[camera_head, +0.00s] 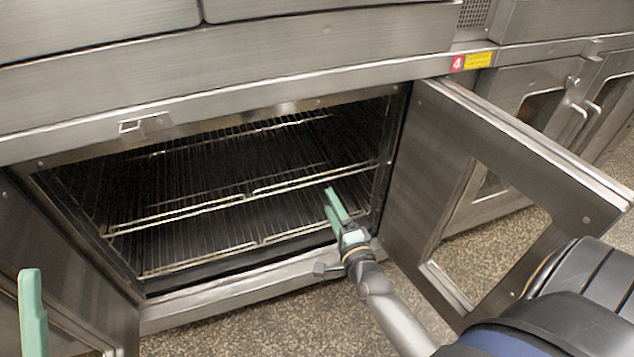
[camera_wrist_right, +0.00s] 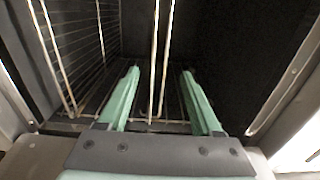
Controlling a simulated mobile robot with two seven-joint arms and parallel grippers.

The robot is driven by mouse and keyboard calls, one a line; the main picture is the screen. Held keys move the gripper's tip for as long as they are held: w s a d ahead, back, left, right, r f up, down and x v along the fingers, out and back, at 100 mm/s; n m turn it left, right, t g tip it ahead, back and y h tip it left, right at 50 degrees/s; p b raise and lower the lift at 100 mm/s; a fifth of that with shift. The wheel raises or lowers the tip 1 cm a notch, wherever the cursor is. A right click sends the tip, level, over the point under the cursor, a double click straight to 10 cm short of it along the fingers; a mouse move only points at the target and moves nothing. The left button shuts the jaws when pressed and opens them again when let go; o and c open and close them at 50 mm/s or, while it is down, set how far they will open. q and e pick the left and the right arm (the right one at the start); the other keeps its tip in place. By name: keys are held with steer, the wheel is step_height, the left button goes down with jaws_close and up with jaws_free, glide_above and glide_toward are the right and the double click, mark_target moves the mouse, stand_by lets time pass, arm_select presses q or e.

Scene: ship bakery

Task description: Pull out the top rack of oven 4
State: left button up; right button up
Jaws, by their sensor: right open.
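Oven 4 is open, with a red "4" label (camera_head: 457,63) above its right side. Its top rack (camera_head: 200,208) is a wire grid whose front bar spans the opening, inside the oven. My right gripper (camera_head: 333,200) is open at the right part of the opening, near the front bar of the top rack. In the right wrist view, thin wire bars (camera_wrist_right: 154,70) run between the open fingers (camera_wrist_right: 158,85); whether they touch a finger cannot be told. My left gripper (camera_head: 32,310) shows only as one green finger at the lower left.
A lower wire rack (camera_head: 200,262) sits below the top one. The right door (camera_head: 425,140) with a window stands open beside my right arm. The left door (camera_head: 60,265) is also open. Speckled floor (camera_head: 260,330) lies in front.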

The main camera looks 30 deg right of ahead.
mark_target(317, 179)
steer(key=b+x, duration=0.2)
steer(key=x, duration=0.8)
steer(key=shift+b, duration=0.35)
steer(key=shift+a, duration=0.1)
steer(key=shift+c, duration=0.2)
jaws_close()
stand_by(0.6)
